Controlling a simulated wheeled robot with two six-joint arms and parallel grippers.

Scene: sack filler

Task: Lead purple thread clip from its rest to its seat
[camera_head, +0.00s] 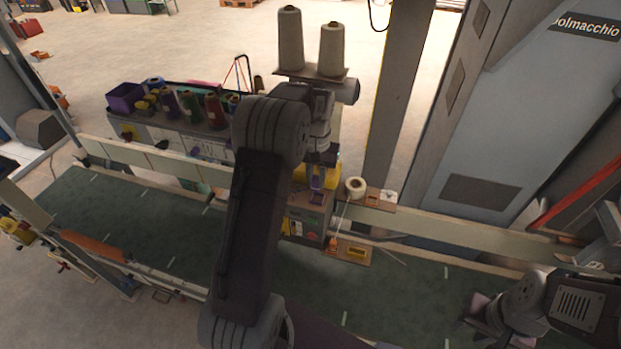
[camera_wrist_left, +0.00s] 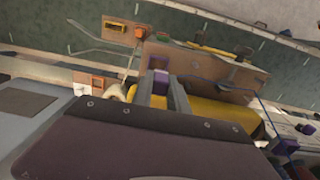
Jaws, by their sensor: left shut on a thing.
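The purple thread clip (camera_head: 317,182) is at the tips of my left gripper (camera_head: 318,170), in front of the sewing machine's yellow part. In the left wrist view the purple clip (camera_wrist_left: 160,80) sits between the two grey fingers of my left gripper (camera_wrist_left: 164,90), which are shut on it. A thin dark thread runs near it to the right, towards a purple spool (camera_wrist_left: 283,146). I cannot tell which fitting is the clip's seat. My right gripper (camera_head: 478,314) is at the lower right, over the green belt, far from the clip; its fingers are unclear.
A white spool (camera_head: 355,187) stands on a small wooden shelf right of the clip. Below it is a wooden plate (camera_head: 349,252) with orange and yellow parts. Coloured thread spools (camera_head: 190,106) crowd a rack at left. Two tall cones (camera_head: 290,40) stand above. The green belt (camera_head: 130,225) has free room.

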